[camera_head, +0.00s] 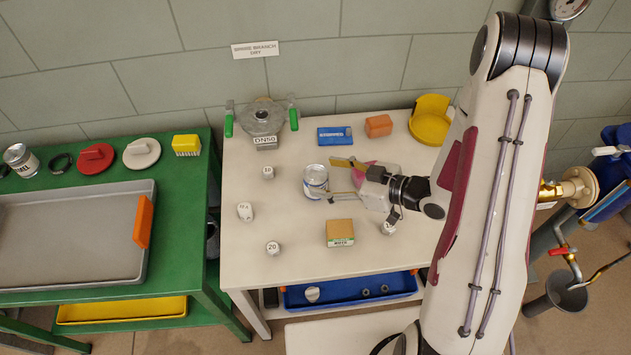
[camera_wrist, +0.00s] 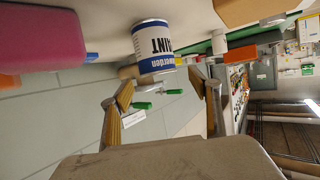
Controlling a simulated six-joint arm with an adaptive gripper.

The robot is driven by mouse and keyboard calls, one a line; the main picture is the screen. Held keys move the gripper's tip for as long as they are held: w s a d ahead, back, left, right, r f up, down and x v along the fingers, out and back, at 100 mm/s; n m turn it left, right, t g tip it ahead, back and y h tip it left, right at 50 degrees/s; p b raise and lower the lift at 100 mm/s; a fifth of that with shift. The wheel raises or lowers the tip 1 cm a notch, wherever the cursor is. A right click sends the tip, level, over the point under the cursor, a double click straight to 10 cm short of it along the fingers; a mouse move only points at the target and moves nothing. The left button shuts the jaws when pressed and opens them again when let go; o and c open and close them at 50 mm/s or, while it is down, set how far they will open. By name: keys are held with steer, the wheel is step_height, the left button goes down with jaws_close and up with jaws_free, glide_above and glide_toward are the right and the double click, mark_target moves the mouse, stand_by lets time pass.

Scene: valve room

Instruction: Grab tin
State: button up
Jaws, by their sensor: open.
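A white paint tin (camera_head: 315,178) with a blue band stands upright on the white table, left of my gripper. In the wrist view, which is upside down, the tin (camera_wrist: 153,45) shows part of its PAINT label. My gripper (camera_head: 338,180) is open, its fingers pointing left toward the tin's right side. In the wrist view the yellow-padded fingertips (camera_wrist: 163,82) are spread to either side of the tin's line. The gap between them is empty or only just reaches the tin; I cannot tell whether they touch it.
A pink block (camera_wrist: 38,38) lies close beside my gripper. A cardboard box (camera_head: 340,232), blue packet (camera_head: 334,136), orange block (camera_head: 378,126), yellow tray (camera_head: 430,119), valve (camera_head: 263,117) and several small labelled pieces stand around. Another tin (camera_head: 20,158) stands on the green table (camera_head: 190,210).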

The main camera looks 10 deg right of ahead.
mark_target(323, 177)
steer(key=shift+w+a+f, duration=0.65)
steer(key=shift+a+f, duration=0.1)
steer(key=shift+f, duration=0.15)
steer(key=shift+x, duration=1.15)
steer(key=c, duration=1.5)
